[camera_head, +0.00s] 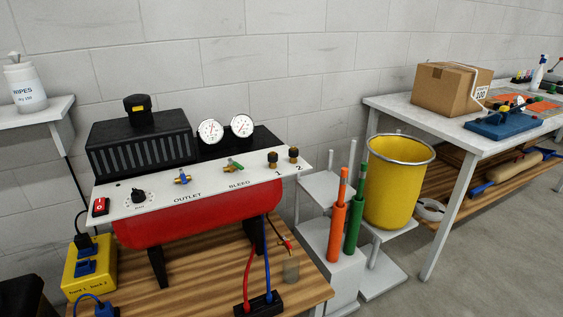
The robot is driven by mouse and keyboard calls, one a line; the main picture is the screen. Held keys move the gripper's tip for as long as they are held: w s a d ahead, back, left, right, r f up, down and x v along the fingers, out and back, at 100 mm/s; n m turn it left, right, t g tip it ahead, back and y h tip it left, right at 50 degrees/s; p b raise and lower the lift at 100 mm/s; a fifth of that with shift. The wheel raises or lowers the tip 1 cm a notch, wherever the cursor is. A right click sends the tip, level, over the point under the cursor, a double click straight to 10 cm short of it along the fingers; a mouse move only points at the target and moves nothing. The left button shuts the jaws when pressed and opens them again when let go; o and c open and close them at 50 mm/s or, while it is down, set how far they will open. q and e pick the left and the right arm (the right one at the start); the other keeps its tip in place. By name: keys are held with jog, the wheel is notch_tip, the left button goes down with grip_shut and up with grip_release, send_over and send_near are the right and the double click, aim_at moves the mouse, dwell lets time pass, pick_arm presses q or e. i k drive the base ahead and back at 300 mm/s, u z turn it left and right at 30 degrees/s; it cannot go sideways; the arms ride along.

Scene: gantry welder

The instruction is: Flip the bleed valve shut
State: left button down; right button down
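The bleed valve (233,166) is a small brass valve with a green handle, above the word BLEED on the white panel (150,205) of a compressor with a red tank (200,216). Its green handle seems to lie roughly along the panel, tilted slightly; it is too small to tell whether it is open or shut. The outlet valve (182,178), with a blue handle, sits to its left above the word OUTLET. Neither of my grippers shows in the head view.
Two dial gauges (225,129) stand behind the valves. A red switch (101,206) and a knob (139,196) are at left. Red and blue hoses (267,262) hang in front.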

aim_at(235, 164)
jog(key=z, duration=0.1)
jog(key=i, duration=0.85)
jog(key=u, duration=0.4)
